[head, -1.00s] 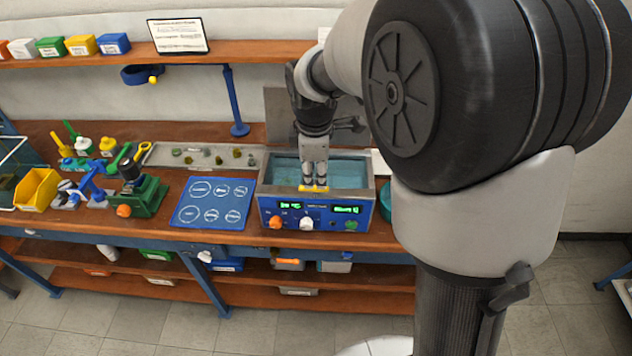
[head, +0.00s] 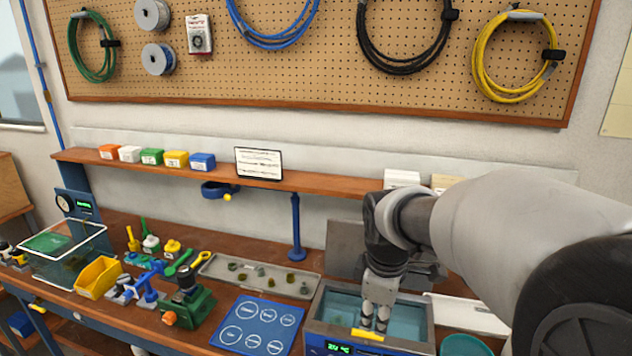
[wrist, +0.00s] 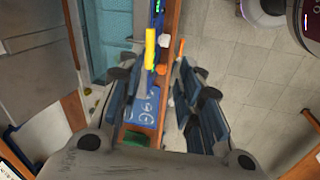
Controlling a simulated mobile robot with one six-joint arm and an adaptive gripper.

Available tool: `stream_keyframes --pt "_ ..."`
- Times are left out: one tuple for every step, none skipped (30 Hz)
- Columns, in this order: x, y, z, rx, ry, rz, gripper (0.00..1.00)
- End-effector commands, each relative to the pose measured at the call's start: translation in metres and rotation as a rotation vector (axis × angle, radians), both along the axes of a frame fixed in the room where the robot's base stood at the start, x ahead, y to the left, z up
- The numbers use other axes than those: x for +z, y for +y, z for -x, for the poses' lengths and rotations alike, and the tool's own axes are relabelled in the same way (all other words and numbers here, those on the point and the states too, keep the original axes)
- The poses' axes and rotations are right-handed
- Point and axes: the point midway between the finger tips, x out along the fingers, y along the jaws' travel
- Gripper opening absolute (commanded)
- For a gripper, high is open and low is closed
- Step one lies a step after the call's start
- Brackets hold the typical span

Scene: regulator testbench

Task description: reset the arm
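My gripper (head: 374,318) hangs pointing down over the front part of a water bath (head: 315,308) with a metal rim and blue water. In the wrist view its two fingers stand well apart with nothing held between them (wrist: 155,100). A yellow piece (head: 367,335) is at the bath's front rim, close to the fingertips in the head view. It also shows beyond the fingers in the wrist view (wrist: 150,48). I cannot tell whether the fingers touch the rim. My arm reaches in from the right and hides part of the bench.
A blue mat with white circles (head: 252,325) lies left of the bath. Behind it is a grey tray (head: 222,272) with small parts. A green fixture (head: 195,303) and a yellow bin (head: 98,278) stand further left. A shelf (head: 330,184) runs above the bench.

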Motion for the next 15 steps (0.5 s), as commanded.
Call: stream_keyframes --pt "0.008 -0.001 0.017 -0.069 -0.024 -0.020 0.33" --pt "0.012 -0.002 0.029 -0.121 -0.037 -0.034 0.33" --pt "0.017 -0.003 0.045 -0.195 -0.054 -0.055 0.33" --pt "0.020 -0.004 0.058 -0.251 -0.066 -0.073 0.33" --pt "0.022 -0.004 0.071 -0.308 -0.079 -0.091 0.33" --pt "0.024 -0.005 0.088 -0.385 -0.095 -0.117 0.33" --pt "0.024 -0.005 0.101 -0.440 -0.106 -0.137 0.33" --pt "0.024 -0.005 0.113 -0.497 -0.118 -0.157 0.33" --pt "0.023 -0.005 0.130 -0.570 -0.132 -0.183 0.33" --pt "0.021 -0.005 0.142 -0.624 -0.143 -0.203 0.33" --pt "0.019 -0.006 0.153 -0.676 -0.151 -0.223 0.33" --pt "0.016 -0.005 0.168 -0.743 -0.163 -0.249 0.33" --pt "0.013 -0.005 0.177 -0.789 -0.171 -0.268 0.33" --pt "0.010 -0.005 0.186 -0.832 -0.178 -0.287 0.33" --pt "0.006 -0.005 0.196 -0.884 -0.186 -0.308 0.33"
